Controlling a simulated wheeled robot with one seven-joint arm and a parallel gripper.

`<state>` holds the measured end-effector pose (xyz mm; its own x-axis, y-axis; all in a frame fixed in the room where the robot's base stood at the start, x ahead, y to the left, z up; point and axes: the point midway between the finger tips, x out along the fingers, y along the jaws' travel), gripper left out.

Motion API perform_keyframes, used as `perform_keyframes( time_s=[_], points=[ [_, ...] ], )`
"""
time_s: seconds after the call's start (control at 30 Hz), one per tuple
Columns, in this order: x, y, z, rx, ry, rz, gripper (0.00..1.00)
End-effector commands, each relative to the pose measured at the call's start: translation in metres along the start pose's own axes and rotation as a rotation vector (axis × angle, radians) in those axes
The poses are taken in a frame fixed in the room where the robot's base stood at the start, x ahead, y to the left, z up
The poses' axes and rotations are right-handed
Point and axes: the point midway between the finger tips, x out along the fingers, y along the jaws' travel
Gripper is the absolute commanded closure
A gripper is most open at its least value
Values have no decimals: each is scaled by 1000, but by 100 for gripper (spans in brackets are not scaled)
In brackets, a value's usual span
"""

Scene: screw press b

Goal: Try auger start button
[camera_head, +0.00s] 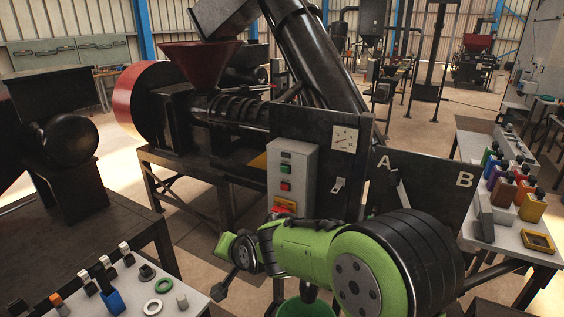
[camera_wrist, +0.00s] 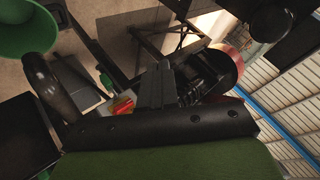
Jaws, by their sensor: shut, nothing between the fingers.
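A light grey control box (camera_head: 302,178) stands on the front of the press, left of a dial gauge. It carries a small dark window at the top, a green button (camera_head: 285,168), a red button (camera_head: 285,186) below it, and a red and yellow control (camera_head: 285,207) at the bottom. I cannot read which one is the auger start. My gripper (camera_head: 222,291) is low and left of the box, apart from it, shut and empty. In the wrist view the picture is tilted, and the red and yellow part of the box (camera_wrist: 122,106) shows beside the dark fingers.
The press carries a red hopper (camera_head: 200,63) and a red wheel (camera_head: 143,100). Dark panels marked A and B (camera_head: 440,190) stand to the right. A table of bottles (camera_head: 490,228) is at right, a table of small parts (camera_head: 135,300) at front left. A green bucket (camera_head: 303,307) is below my arm.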

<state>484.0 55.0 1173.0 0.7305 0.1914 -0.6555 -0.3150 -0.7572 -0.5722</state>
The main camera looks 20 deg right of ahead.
Motion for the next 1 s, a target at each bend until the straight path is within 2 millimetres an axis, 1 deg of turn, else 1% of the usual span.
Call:
perform_keyframes(
  time_s=[0.03, 0.2, 0.27, 0.37, 0.47, 0.53, 0.6, 0.7, 0.83, 1.0],
  points=[
    [8, -8, -11, 73, 3, -36, 100],
    [38, -25, -46, 356, 43, -186, 100],
    [46, -28, -60, 467, 63, -241, 100],
    [56, -30, -88, 664, 101, -334, 100],
    [62, -25, -119, 874, 152, -427, 100],
    [63, -16, -142, 1026, 194, -494, 100],
    [63, -4, -165, 1174, 243, -558, 100],
    [62, 15, -190, 1341, 306, -631, 100],
    [60, 33, -207, 1467, 361, -688, 100],
    [59, 40, -212, 1507, 380, -708, 100]
  ],
)
